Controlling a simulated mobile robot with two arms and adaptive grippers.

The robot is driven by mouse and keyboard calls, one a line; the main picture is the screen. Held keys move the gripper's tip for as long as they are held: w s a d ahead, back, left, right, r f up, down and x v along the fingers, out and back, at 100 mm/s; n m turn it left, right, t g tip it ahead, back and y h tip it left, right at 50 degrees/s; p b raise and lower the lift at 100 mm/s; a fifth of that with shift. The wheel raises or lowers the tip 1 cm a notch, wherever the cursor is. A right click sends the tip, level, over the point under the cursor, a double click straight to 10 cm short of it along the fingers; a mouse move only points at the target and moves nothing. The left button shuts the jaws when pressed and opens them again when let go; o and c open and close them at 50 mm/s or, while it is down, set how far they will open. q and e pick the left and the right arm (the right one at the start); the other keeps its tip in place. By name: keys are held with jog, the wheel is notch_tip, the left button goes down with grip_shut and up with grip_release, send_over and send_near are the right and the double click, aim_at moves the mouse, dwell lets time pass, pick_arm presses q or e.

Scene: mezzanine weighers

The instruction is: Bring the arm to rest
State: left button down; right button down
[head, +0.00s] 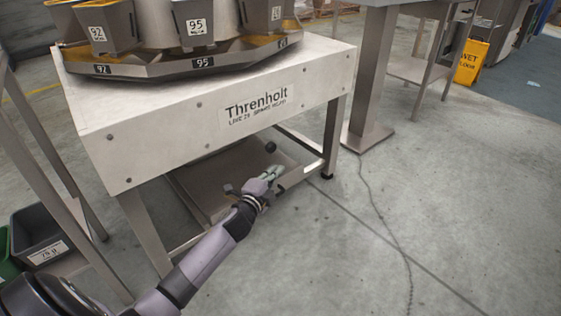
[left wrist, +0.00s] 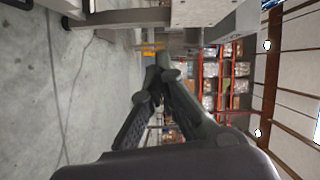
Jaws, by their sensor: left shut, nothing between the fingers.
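My left arm (head: 200,262) reaches in from the lower left of the head view. Its gripper (head: 270,174) is in front of the low shelf under the Threnholt machine, near the shelf's front edge. I cannot tell from this view whether it touches the shelf. In the left wrist view the gripper (left wrist: 158,80) shows dark fingers that meet at their tips. It is shut with nothing between the fingers. My right gripper is in neither view.
The Threnholt weigher (head: 215,100) stands ahead on metal legs, with numbered buckets on top. A grey bin (head: 40,235) is at the lower left. A cable (head: 385,220) crosses the otherwise open floor at right.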

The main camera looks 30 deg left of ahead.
pick_arm(q)
jog(key=shift+s, duration=0.5)
